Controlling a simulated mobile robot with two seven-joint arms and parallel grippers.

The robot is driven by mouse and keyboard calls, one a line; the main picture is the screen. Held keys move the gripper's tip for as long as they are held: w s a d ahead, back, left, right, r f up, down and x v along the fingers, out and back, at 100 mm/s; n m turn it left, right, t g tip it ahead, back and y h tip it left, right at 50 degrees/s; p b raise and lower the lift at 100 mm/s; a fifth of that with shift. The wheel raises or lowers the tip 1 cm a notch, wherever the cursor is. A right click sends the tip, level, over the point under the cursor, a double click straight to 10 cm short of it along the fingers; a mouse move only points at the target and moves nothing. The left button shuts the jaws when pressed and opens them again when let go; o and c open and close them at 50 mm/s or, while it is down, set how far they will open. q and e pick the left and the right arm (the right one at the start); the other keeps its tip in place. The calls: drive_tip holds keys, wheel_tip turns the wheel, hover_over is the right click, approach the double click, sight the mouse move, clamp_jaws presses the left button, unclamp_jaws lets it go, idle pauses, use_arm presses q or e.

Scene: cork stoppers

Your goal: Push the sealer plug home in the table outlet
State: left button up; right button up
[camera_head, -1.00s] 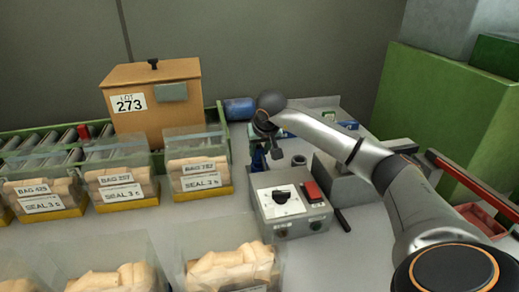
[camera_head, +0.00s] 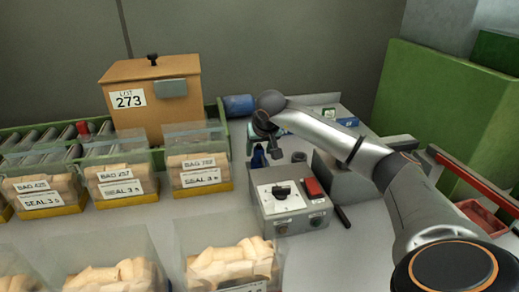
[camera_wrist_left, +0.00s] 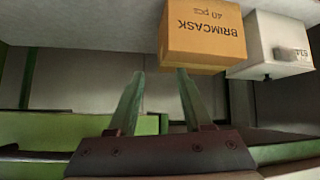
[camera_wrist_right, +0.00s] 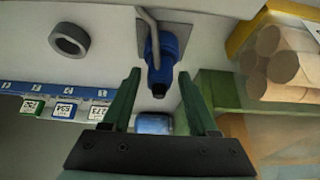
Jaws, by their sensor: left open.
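The blue plug (camera_wrist_right: 160,62) with a dark tip is at a grey metal plate (camera_wrist_right: 182,38) in the right wrist view. A grey cable or rod runs beside it, and I cannot tell how deep the plug sits. In the head view a small blue piece (camera_head: 258,157) shows below my right gripper (camera_head: 262,136), behind the control box.
A grey control box (camera_head: 290,205) with a dial and red switch stands before the plug. A grey ring (camera_wrist_right: 68,40) and a blue cylinder (camera_head: 238,106) are nearby. Clear bins of corks (camera_head: 198,165) stand left. A Brimcask carton (camera_wrist_left: 203,35) shows in the left wrist view.

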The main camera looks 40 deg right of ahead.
drive_tip(key=shift+o, duration=0.8)
drive_tip(key=p+v, duration=0.2)
drive_tip(key=v, duration=1)
drive_tip(key=shift+s+r, duration=0.15)
drive_tip(key=shift+r, duration=0.1)
